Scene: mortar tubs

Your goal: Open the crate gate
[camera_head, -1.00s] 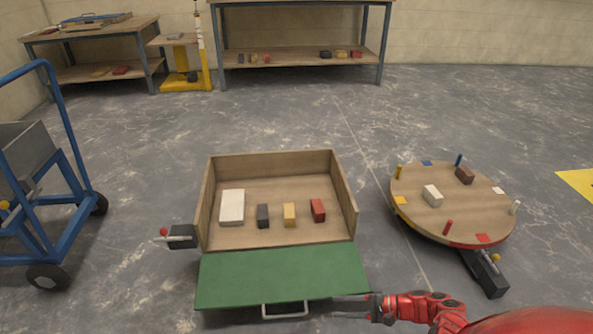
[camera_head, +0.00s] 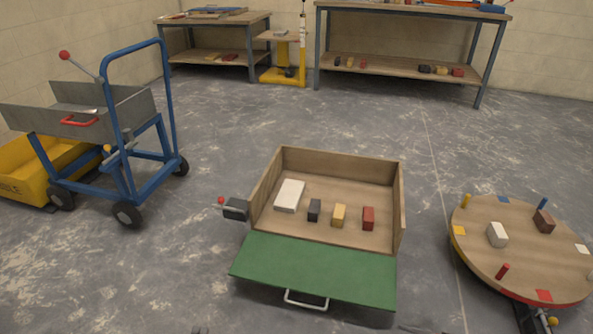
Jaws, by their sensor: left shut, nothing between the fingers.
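The wooden crate (camera_head: 327,165) stands on the floor in the middle. Its green gate (camera_head: 320,272) is folded down at the front, sloping toward me, so the front is open. A pale metal handle (camera_head: 306,304) sits on the gate's near edge. A dark latch box (camera_head: 236,209) with a red knob is at the crate's left side. Only a small dark tip of my left gripper (camera_head: 199,330) shows at the bottom edge, shut and empty, left of the gate and apart from it. My right gripper cannot be made out; a dark sliver at the bottom edge is unclear.
Inside the crate lie a white block (camera_head: 289,196), a dark block (camera_head: 314,210), a yellow block (camera_head: 338,215) and a red block (camera_head: 368,218). A round turntable (camera_head: 520,245) stands right, a blue cart (camera_head: 165,105) left. Floor between cart and crate is clear.

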